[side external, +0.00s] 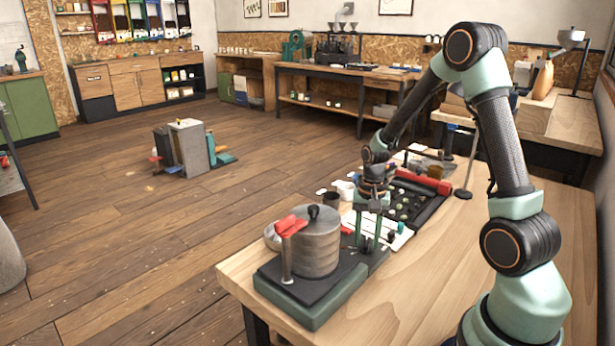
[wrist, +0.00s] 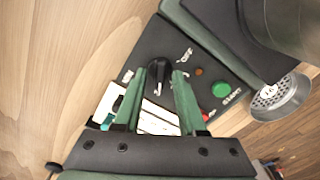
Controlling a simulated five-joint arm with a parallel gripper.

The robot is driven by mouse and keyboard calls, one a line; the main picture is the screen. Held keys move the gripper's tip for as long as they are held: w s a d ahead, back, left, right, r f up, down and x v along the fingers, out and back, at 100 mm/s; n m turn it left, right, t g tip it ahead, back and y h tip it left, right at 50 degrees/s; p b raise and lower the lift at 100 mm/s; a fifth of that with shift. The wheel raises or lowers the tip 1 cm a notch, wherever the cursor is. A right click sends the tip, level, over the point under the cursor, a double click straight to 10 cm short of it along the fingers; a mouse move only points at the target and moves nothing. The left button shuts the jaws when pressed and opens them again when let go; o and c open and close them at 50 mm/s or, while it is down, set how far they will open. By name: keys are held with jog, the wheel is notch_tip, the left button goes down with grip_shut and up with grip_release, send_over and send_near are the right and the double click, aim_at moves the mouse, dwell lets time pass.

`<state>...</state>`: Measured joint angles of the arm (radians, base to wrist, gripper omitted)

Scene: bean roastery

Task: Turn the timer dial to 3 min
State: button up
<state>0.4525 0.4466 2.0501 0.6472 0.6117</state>
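The timer dial is a black round knob (wrist: 158,72) on the dark sloped panel (wrist: 185,35), in the wrist view. A pale pointer mark shows at its lower edge, between my fingers. OFF is printed to its upper right; another label at its left is too small to read. My gripper (wrist: 163,76) has its two green fingers apart, with their tips on either side of the knob. The left tip looks close to it; I cannot tell contact. In the side external view my gripper (side external: 367,240) points down beside the roaster (side external: 317,245) and hides the dial.
A metal sieve cup (wrist: 280,97) juts out beyond the panel. White cards and small items lie on the wooden table (side external: 440,250) behind my gripper, beside a red roll (side external: 425,181).

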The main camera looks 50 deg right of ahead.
aim_at(366, 241)
dwell(0.3)
notch_tip(366, 241, up, 12)
dwell(0.5)
jog(key=s+a+r+n+t, duration=0.2)
jog(key=a+r+n, duration=0.2)
jog(key=a+n, duration=0.2)
jog(key=s+a+r+n+t, duration=0.3)
jog(key=a+n, duration=0.3)
jog(key=a, duration=0.4)
jog(key=shift+a+r+t, duration=0.15)
jog(key=shift+r+t, duration=0.15)
jog(key=shift+r, duration=0.4)
